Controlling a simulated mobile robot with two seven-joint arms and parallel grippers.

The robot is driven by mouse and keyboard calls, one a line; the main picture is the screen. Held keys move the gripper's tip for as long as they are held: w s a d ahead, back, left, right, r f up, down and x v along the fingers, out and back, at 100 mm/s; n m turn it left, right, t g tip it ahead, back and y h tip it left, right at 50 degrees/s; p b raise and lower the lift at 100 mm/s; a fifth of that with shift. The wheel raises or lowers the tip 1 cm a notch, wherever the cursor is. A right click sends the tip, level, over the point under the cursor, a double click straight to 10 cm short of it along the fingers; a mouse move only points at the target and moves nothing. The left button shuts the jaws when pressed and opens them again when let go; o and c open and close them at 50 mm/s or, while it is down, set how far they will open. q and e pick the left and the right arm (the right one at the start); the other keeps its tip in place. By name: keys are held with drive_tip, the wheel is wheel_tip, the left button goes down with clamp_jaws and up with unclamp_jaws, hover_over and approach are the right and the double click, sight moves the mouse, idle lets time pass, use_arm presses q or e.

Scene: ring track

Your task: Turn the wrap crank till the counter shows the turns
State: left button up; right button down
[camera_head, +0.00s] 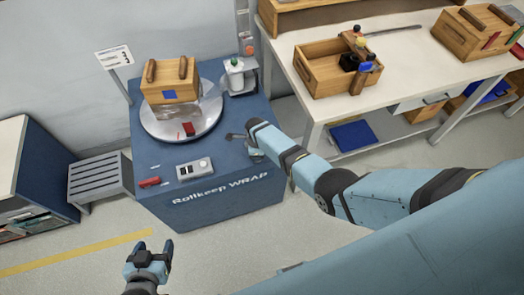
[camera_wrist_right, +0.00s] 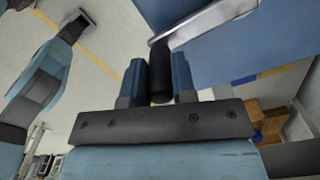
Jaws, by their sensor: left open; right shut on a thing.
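The blue wrap machine (camera_head: 225,175) stands at centre left, with a wooden crate (camera_head: 170,84) and clear film on its round turntable (camera_head: 150,125). My right gripper (camera_head: 248,140) is at the machine's right side. In the right wrist view its fingers (camera_wrist_right: 160,82) are shut on the black crank handle (camera_wrist_right: 159,62), joined to a grey crank arm (camera_wrist_right: 205,22). A grey box with a small display (camera_head: 195,169) sits on the machine's front; its reading is too small to tell. A white sign (camera_head: 115,56) seems to show a 3. My left gripper (camera_head: 150,253) is open and empty over the floor.
A workbench (camera_head: 400,62) with an open wooden crate (camera_head: 335,75) stands at the right. A grey slatted stand (camera_head: 98,178) and a cabinet (camera_head: 30,175) are at the left. A red piece (camera_head: 149,182) lies on the machine. The front-left floor is clear.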

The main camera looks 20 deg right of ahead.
drive_tip(key=shift+s+a+f, duration=0.15)
drive_tip(key=shift+s+a, duration=0.1)
drive_tip(key=shift+a, duration=0.1)
drive_tip(key=c, duration=0.9)
unclamp_jaws()
drive_tip(key=shift+w, duration=0.15)
drive_tip(key=shift+r, duration=0.3)
wheel_tip(320, 180, up, 14)
drive_tip(key=shift+f+p, duration=0.25)
drive_tip(key=shift+p, duration=0.9)
drive_tip(key=shift+f, duration=0.1)
